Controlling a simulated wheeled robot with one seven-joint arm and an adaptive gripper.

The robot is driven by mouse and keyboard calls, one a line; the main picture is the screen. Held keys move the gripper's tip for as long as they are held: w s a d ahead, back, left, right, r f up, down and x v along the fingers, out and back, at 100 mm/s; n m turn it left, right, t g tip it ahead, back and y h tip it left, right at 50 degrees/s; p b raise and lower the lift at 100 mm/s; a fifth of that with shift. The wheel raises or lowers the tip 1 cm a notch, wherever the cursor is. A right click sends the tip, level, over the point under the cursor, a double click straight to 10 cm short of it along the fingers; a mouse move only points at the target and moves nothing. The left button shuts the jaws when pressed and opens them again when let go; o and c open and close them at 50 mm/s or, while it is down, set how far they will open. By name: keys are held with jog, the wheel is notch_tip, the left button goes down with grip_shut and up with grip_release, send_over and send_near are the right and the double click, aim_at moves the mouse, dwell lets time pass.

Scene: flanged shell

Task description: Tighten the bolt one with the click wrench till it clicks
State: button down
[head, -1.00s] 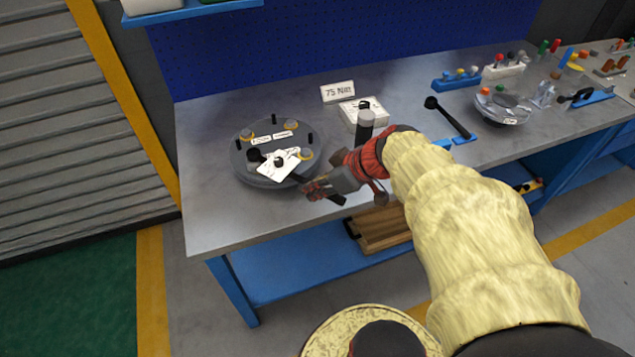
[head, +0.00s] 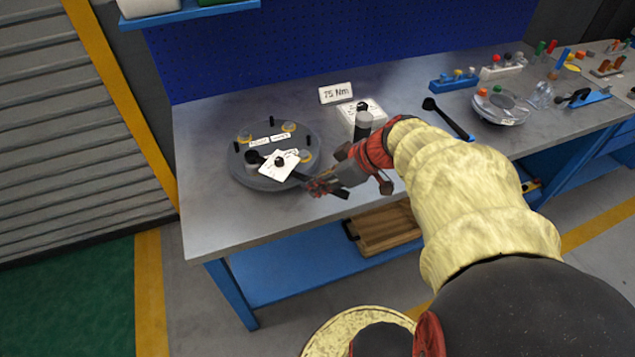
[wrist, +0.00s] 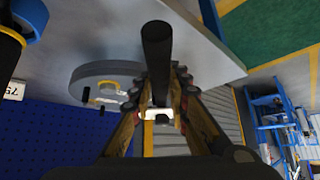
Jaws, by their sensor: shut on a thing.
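The flanged shell (head: 240,172) is a round grey disc on the bench, with bolts in yellow rings around its top. The click wrench (head: 299,177) is a dark bar lying across its front side. Its head (head: 253,157) sits over the left front of the flange, hiding what is below, so I cannot tell which bolt it is on. My gripper (head: 319,187) is shut on the wrench handle, just off the flange's right front edge. In the wrist view the dark handle (wrist: 157,50) stands between the fingers (wrist: 160,95).
Ringed bolts show at the back left (head: 246,138), back (head: 289,127) and right (head: 305,156). A "75 Nm" sign (head: 336,92) and a white box (head: 350,108) stand behind. Another dark-handled tool (head: 447,118) lies to the right.

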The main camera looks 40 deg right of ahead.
jog(key=shift+r, duration=0.1)
jog(key=shift+r+p, duration=0.85)
jog(key=shift+r, duration=2.1)
jog(key=shift+w, duration=0.1)
